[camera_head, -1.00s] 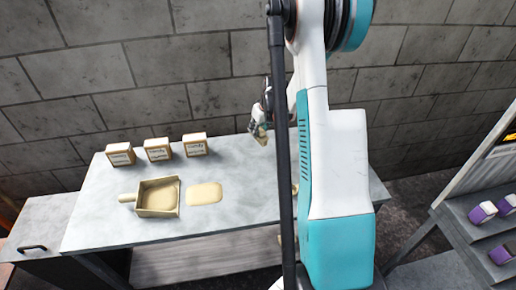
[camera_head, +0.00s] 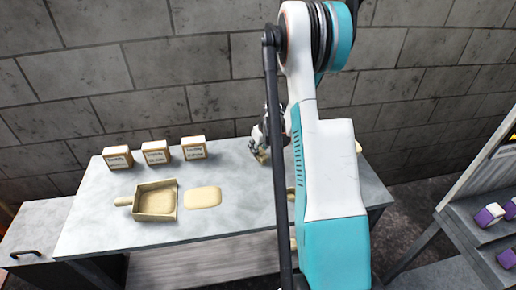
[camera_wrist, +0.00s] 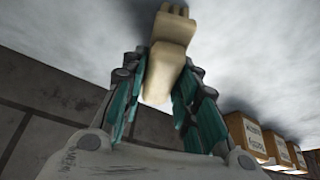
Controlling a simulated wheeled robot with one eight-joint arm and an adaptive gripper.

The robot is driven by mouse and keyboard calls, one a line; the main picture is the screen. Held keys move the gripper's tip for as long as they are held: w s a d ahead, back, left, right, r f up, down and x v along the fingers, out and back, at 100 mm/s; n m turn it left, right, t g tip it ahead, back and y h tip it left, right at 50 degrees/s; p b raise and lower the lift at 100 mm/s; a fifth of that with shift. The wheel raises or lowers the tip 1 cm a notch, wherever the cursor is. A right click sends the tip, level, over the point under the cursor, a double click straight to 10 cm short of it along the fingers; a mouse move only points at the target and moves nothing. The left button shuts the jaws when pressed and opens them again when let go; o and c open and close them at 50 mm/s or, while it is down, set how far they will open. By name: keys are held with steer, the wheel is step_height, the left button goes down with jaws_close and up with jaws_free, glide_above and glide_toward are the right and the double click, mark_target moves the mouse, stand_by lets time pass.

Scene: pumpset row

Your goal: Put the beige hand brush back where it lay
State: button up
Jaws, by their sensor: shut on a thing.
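My gripper (camera_head: 262,150) is over the right back part of the grey worktable (camera_head: 110,235) in the head view. In the wrist view my gripper (camera_wrist: 168,75) is shut on the beige hand brush (camera_wrist: 172,35), which sticks out between the two teal fingers toward the table top. A small beige bit of the brush (camera_head: 261,159) shows below the fingers in the head view. It is low over the table; I cannot tell whether it touches. A flat pale-yellow patch (camera_head: 203,197) lies on the table, right of a beige dustpan (camera_head: 155,201).
Three labelled boxes, left (camera_head: 117,157), middle (camera_head: 156,152) and right (camera_head: 193,148), stand along the table's back edge. A grey block wall (camera_head: 120,70) rises behind. My arm hides the table's right part. A shelf with purple-and-white items (camera_head: 488,215) stands far right.

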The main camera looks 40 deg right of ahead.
steer(key=shift+f, duration=0.2)
steer(key=o, duration=1.1)
steer(key=shift+r, duration=0.1)
steer(key=shift+o, duration=0.2)
steer(key=shift+s+r, duration=0.1)
steer(key=shift+r, duration=0.4)
steer(key=p+v, duration=0.3)
steer(key=v, duration=0.8)
steer(key=shift+p, duration=0.4)
steer(key=shift+r, duration=0.15)
